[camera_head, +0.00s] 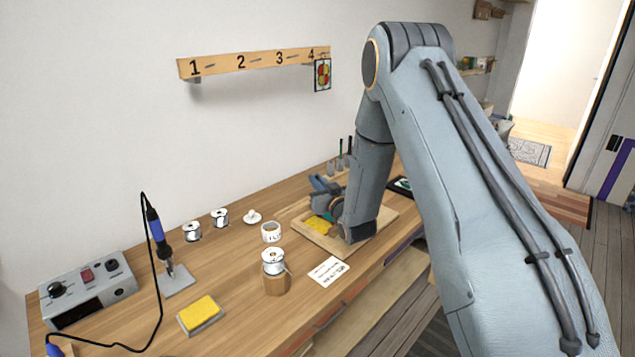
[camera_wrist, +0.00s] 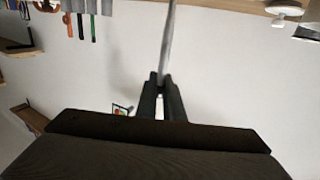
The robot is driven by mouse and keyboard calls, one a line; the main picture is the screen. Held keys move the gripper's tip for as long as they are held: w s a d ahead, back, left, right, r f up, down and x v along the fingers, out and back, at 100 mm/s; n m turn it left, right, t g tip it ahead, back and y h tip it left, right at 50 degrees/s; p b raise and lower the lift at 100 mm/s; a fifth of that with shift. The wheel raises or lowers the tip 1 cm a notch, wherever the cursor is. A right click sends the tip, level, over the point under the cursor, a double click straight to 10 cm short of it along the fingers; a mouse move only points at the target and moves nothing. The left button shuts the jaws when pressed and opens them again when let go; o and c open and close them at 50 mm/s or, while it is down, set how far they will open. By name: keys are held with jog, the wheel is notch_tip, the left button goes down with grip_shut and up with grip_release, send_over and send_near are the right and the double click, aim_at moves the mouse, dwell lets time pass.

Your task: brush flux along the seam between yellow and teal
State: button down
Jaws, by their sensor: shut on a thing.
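My gripper (camera_wrist: 163,80) is shut on a thin grey rod (camera_wrist: 169,35) in the wrist view. The rod runs to the top edge of that view, so its far end is out of sight, and I cannot tell if it carries bristles. In the head view my arm hides most of the gripper, which is over the wooden board (camera_head: 379,228). A yellow piece (camera_head: 318,226) lies on that board, partly covered by my arm. A white jar with dark lettering (camera_head: 271,233) stands left of the board.
A solder spool on a wooden block (camera_head: 276,284), a white card (camera_head: 328,271), a white lid (camera_head: 252,217), a yellow sponge (camera_head: 200,314) and a soldering station (camera_head: 88,288) share the bench. A numbered rail (camera_head: 255,63) with a coloured card (camera_head: 322,75) is on the wall.

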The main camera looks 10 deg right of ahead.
jog(key=shift+r+p, duration=1.45)
jog(key=shift+r, duration=1.55)
jog(key=shift+s+f, duration=0.1)
jog(key=shift+s+d+f, duration=0.6)
jog(key=shift+s+d, duration=0.1)
jog(key=shift+s, duration=0.15)
